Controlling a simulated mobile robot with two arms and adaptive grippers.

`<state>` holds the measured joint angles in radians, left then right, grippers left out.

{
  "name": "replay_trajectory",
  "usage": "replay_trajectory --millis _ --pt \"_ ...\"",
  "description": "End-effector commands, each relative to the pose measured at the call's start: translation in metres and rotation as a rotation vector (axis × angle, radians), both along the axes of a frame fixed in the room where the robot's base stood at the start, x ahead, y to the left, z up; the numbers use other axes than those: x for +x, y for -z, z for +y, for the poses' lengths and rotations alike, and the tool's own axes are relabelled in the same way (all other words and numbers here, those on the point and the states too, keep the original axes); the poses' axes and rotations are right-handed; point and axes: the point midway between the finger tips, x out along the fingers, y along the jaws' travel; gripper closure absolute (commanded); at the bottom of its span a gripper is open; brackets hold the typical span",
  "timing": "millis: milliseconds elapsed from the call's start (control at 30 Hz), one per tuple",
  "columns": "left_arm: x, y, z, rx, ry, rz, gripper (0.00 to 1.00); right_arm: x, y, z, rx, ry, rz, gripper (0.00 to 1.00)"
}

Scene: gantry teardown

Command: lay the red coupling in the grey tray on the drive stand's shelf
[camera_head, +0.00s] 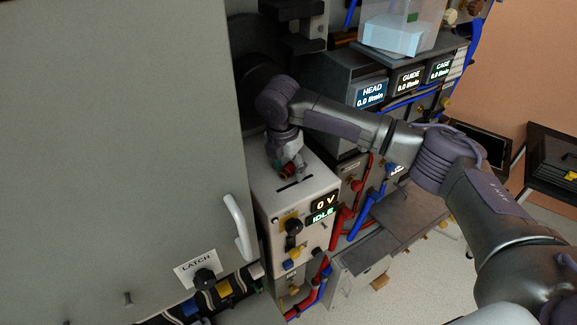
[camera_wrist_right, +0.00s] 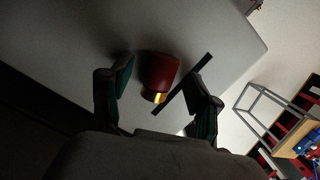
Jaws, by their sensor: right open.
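The red coupling (camera_wrist_right: 158,72), with a brass-coloured end, is on the pale top of the cabinet marked "0 V IDLE" (camera_head: 318,183), beside a dark slot. My right gripper (camera_wrist_right: 163,84) is open, with one finger on each side of the coupling and a visible gap on both sides. In the head view the right gripper (camera_head: 289,167) points down over the cabinet top and partly hides the coupling (camera_head: 286,171). I cannot make out the grey tray in either view. My left gripper is not in view.
A large grey door with a handle (camera_head: 239,229) and a "LATCH" label (camera_head: 196,267) fills the left. Meter boxes (camera_head: 371,93) stand behind my right arm. Red hoses (camera_head: 338,228) and blue hoses (camera_head: 364,214) run right of the cabinet, beside a low grey surface (camera_head: 408,212).

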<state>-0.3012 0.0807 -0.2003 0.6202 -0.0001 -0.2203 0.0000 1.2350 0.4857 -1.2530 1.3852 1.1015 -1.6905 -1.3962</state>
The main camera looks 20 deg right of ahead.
Motion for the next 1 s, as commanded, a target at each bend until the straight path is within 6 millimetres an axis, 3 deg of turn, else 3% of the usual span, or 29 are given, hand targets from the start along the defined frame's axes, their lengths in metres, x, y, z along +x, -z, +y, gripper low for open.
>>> replay_trajectory --millis 133,500,833,1000 --pt "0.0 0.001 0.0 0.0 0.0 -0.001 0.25 0.0 0.0 0.0 0.0 0.0 0.0 0.39" --pt "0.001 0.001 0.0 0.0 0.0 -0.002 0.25 0.0 0.0 0.0 0.0 0.0 0.0 1.0" --pt "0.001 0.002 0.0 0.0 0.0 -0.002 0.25 0.0 -0.002 0.0 0.0 0.0 0.0 1.0" --pt "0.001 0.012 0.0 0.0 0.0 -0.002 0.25 0.001 -0.013 0.001 0.002 -0.002 -0.003 1.0"
